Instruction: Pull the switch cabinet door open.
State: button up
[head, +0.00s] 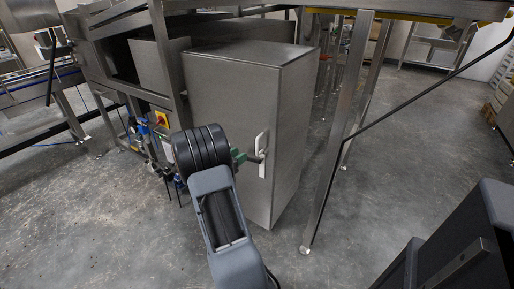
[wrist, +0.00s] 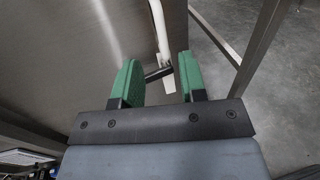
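The switch cabinet (head: 290,120) is a tall brushed-steel box under a steel frame. Its door (head: 222,95) is the broad front face and looks shut. A white upright handle plate (head: 262,155) with a dark lever sits near the door's right edge. My gripper (head: 246,157) is at the handle. In the wrist view, my gripper (wrist: 158,60) has its green fingers apart, with the dark lever (wrist: 157,74) in the gap between them. The white handle plate (wrist: 160,30) runs up just beyond the gap. Whether a finger touches the lever is unclear.
A steel frame leg (head: 340,130) with a diagonal brace stands right of the cabinet. Valves and hoses with a yellow-and-red switch (head: 161,119) are left of the door. The concrete floor (head: 90,220) is clear at the front left.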

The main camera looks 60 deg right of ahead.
aim_at(257, 144)
jog(key=b+x, duration=0.1)
jog(key=x, duration=0.9)
jog(key=shift+d, duration=0.3)
grip_shut()
